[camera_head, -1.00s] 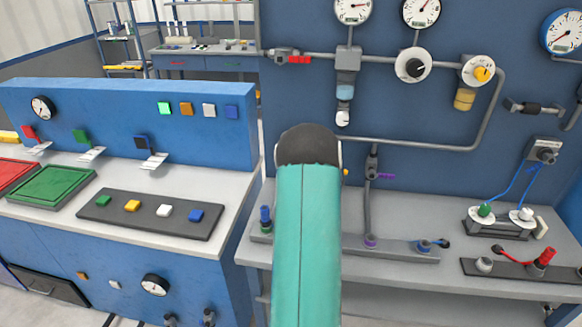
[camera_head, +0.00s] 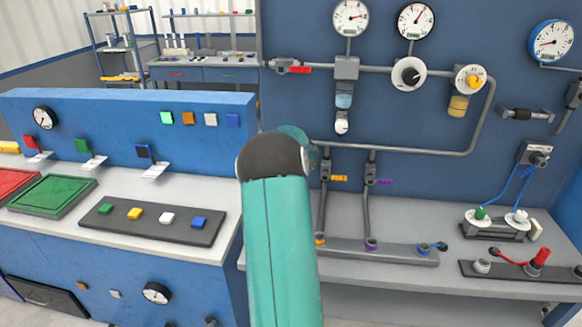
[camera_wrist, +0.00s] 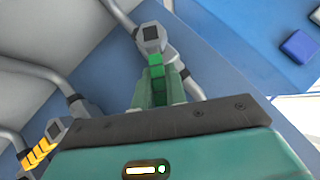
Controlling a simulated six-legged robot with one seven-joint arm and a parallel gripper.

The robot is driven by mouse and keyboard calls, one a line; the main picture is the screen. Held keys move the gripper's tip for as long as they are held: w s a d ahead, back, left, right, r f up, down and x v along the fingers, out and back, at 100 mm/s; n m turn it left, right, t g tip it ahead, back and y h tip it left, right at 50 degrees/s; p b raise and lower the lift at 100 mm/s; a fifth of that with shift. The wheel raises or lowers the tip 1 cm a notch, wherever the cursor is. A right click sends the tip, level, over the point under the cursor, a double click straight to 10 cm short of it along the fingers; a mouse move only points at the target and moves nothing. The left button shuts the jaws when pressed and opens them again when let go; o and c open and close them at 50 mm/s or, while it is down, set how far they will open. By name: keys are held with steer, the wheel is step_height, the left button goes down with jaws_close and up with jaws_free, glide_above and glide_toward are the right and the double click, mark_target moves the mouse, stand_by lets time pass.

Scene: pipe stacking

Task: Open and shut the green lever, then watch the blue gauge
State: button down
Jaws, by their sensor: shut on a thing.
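The green lever (camera_wrist: 156,66) shows in the wrist view, on a grey valve body (camera_wrist: 152,36) set in a grey pipe. My gripper (camera_wrist: 157,84) is shut on this lever, its green fingers on either side of it. In the head view my arm hides both the lever and my gripper. The blue gauge (camera_head: 551,40), with a blue rim, white face and red needle, hangs at the upper right of the wall panel in the head view. Its reading is too small to tell.
A valve with a yellow lever (camera_head: 339,178) and one with a purple lever (camera_head: 384,181) stand right of my arm. The yellow lever also shows in the wrist view (camera_wrist: 35,156). A blue console (camera_head: 130,115) stands at left. Two white-faced gauges are above the pipes.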

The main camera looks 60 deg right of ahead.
steer(key=g, duration=0.1)
steer(key=w+n+g, duration=0.1)
steer(key=w+a+n+g+h, duration=0.1)
steer(key=shift+r, duration=0.35)
steer(key=shift+w+a+n+g+h, duration=0.1)
steer(key=shift+w+n+g+h, duration=0.25)
steer(key=shift+g, duration=0.65)
steer(key=c, duration=1.4)
jaws_free()
steer(key=shift+w, duration=0.1)
steer(key=shift+c, duration=0.2)
steer(key=shift+a+r, duration=0.1)
steer(key=shift+r, duration=0.05)
steer(key=v, duration=1.3)
steer(key=shift+a+r, duration=0.2)
